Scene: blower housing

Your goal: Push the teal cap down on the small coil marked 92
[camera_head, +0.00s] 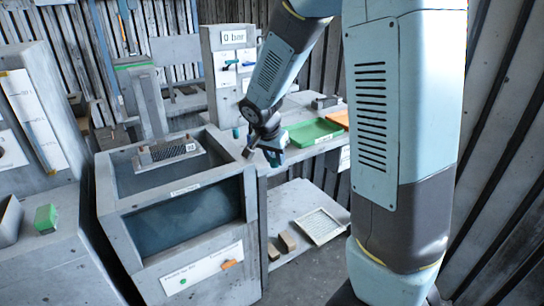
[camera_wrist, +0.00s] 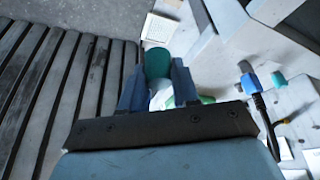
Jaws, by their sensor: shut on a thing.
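In the wrist view a teal cylindrical piece, which looks like the teal cap (camera_wrist: 158,62), sits between the two fingers of my gripper (camera_wrist: 157,75). My gripper is shut on it. A white and green thing shows just behind it, partly hidden by the fingers. The cap is too small there to make out clearly. I cannot make out a coil marked 92 in either view.
A green tray (camera_head: 313,133) and an orange tray (camera_head: 340,119) lie on the bench. A "0 bar" panel (camera_head: 215,48) stands behind. A white gridded panel (camera_head: 320,226) lies on the low shelf.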

